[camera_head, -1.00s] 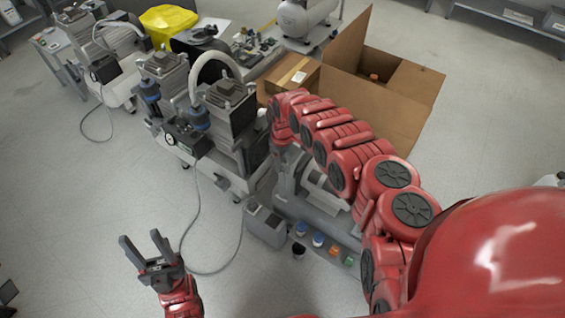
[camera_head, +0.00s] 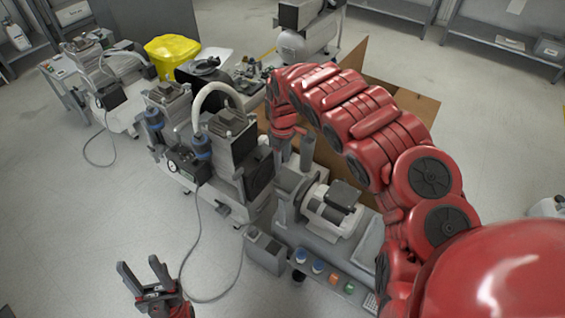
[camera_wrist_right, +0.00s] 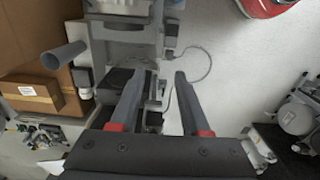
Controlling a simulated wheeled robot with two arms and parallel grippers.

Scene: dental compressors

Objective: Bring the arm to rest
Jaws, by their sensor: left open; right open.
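My right arm (camera_head: 350,115) arches from the right over the work machine in the head view, its wrist above the machine's far end. Its fingers are hard to make out there. In the right wrist view my right gripper (camera_wrist_right: 165,77) is open, with nothing between its fingers, pointing down over grey equipment. My left gripper (camera_head: 141,272) is open and empty at the lower left of the head view, above bare floor.
A grey machine (camera_head: 332,212) with coloured buttons stands under my right arm. An open cardboard box (camera_head: 400,97) is behind it. Compressors (camera_head: 232,145) stand to its left, with a hose on the floor. A yellow bin (camera_head: 172,50) is further back. Floor at left is clear.

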